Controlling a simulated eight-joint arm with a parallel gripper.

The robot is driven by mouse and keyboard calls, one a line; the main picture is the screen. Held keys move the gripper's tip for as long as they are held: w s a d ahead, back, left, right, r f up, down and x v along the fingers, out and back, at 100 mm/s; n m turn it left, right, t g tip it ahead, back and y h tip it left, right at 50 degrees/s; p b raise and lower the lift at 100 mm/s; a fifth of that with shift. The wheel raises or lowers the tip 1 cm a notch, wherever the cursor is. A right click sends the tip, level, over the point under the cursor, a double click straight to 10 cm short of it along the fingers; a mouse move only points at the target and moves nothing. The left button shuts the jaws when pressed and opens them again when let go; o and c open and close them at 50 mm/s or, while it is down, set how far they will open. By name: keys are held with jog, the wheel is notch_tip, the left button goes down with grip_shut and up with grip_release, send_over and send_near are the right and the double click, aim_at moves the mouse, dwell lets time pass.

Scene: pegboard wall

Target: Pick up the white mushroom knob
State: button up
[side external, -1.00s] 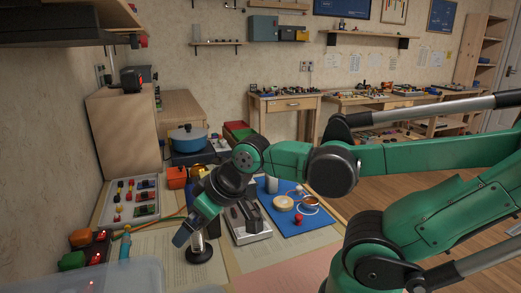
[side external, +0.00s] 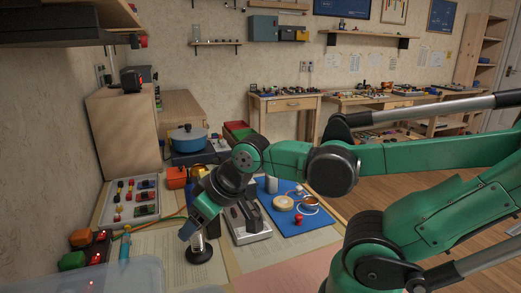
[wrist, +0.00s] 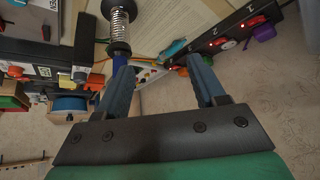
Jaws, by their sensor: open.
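The white mushroom knob is probably the small pale round cap (wrist: 228,44) on a dark box with red lights (wrist: 205,48), at the upper right of the wrist view. I cannot make it out in the side view, where the dark box (side external: 101,250) stands at the lower left. My gripper (wrist: 158,61) is open, and nothing shows gripped between its two blue fingers. The cap lies beyond and to the right of the right finger, apart from it. In the side view my gripper (side external: 187,232) points down, right of the box.
A coil-wrapped metal post (wrist: 118,28) stands close by the left finger; its black base (side external: 199,255) shows in the side view. A teal-handled tool (side external: 125,246) lies between box and gripper. A clear bin (side external: 115,278) is in front. Open sheets (side external: 160,255) cover the bench.

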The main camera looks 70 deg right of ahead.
jog(key=w+d+r+m+g+h, duration=0.2)
jog(key=w+d+r+m, duration=0.1)
jog(key=d+r+m, duration=0.55)
jog(key=m+g+y, duration=0.2)
jog(key=m+g, duration=0.3)
jog(key=m, duration=2.1)
send_over(299, 187)
notch_tip(299, 187, down, 3)
jog(key=shift+m, duration=0.35)
notch_tip(299, 187, down, 18)
jog(key=shift+f, duration=0.1)
grip_shut()
